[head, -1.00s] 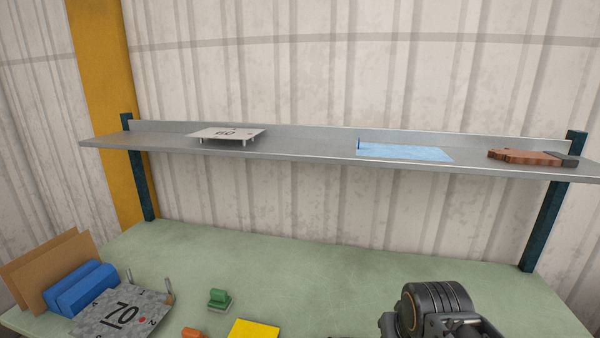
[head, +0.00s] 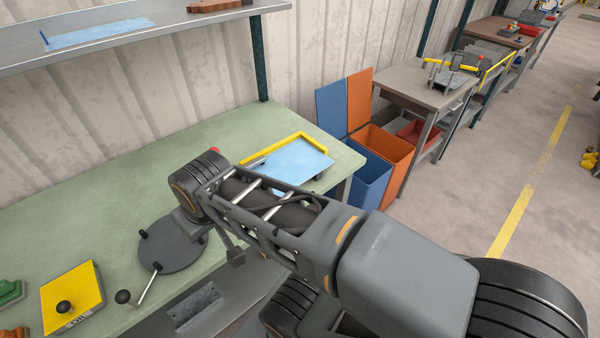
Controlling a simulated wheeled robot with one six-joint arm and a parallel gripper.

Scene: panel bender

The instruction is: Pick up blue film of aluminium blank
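A light-blue sheet (head: 290,163) lies on the green bench top, against a yellow angled edge piece (head: 305,139). It may be the aluminium blank with its blue film, but I cannot make out a separate film edge. Another light-blue sheet (head: 97,34) lies on the grey shelf above. My arm reaches in from the lower right and crosses in front of the bench, covering the near left part of the bench sheet. My gripper cannot be made out, so its state does not show.
A dark round plate (head: 172,246) with knobs and a yellow plate (head: 72,299) with a knob sit on the green bench (head: 200,147). A blue bin (head: 368,180) and an orange bin (head: 387,148) stand beyond its right end. Open floor (head: 455,190) lies right.

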